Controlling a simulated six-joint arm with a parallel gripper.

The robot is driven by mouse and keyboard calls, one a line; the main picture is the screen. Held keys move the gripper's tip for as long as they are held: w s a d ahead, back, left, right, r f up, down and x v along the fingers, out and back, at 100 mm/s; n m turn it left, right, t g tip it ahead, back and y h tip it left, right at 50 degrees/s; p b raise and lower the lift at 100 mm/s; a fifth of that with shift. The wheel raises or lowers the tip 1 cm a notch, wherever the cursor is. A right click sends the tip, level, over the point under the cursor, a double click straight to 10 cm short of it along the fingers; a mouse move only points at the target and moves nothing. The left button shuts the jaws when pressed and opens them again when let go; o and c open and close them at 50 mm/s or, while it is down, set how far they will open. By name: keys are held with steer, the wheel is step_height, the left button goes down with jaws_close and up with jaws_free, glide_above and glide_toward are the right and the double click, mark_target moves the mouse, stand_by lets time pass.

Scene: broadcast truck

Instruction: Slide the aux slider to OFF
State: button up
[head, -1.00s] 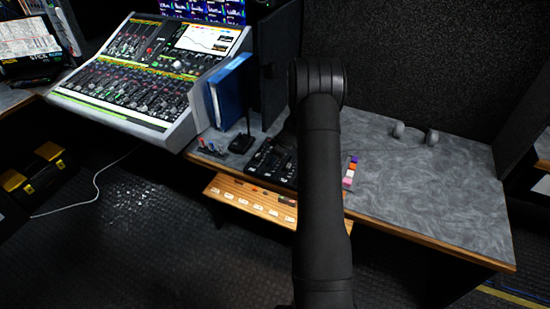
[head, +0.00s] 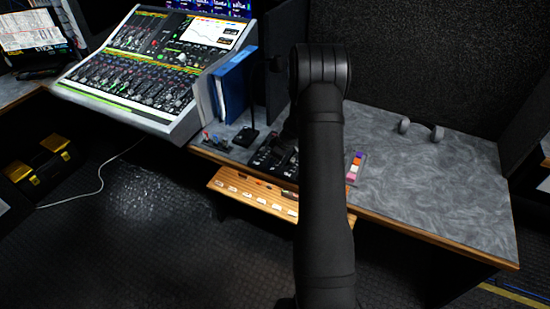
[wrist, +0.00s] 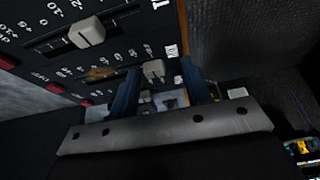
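The black control panel (wrist: 135,45) fills the upper left of the wrist view, with printed scales and red buttons. A large pale fader cap (wrist: 87,32) sits in a slot there. A smaller pale slider cap (wrist: 153,70) is near the panel's edge, beside small lettering too blurred to read surely; I cannot tell its setting. My gripper (wrist: 160,74) is open, its two bluish fingers apart with the small cap between their tips. I cannot tell whether they touch it. In the head view, the black panel (head: 262,160) is on the desk, partly hidden behind my arm.
A mixing console (head: 150,75) and blue binders (head: 232,88) stand left of the panel. A small microphone (head: 246,135) is close by. A strip of coloured blocks (head: 355,167) lies right of my arm. A wooden shelf (head: 240,195) juts out below. The desk's right side is mostly clear.

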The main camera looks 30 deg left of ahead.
steer(key=v, duration=1.7)
steer(key=shift+d+r, duration=0.15)
steer(key=x, duration=1.7)
steer(key=shift+w, duration=0.1)
steer(key=v, duration=1.7)
steer(key=x, duration=1.7)
steer(key=shift+w+f, duration=0.2)
steer(key=shift+w, duration=0.6)
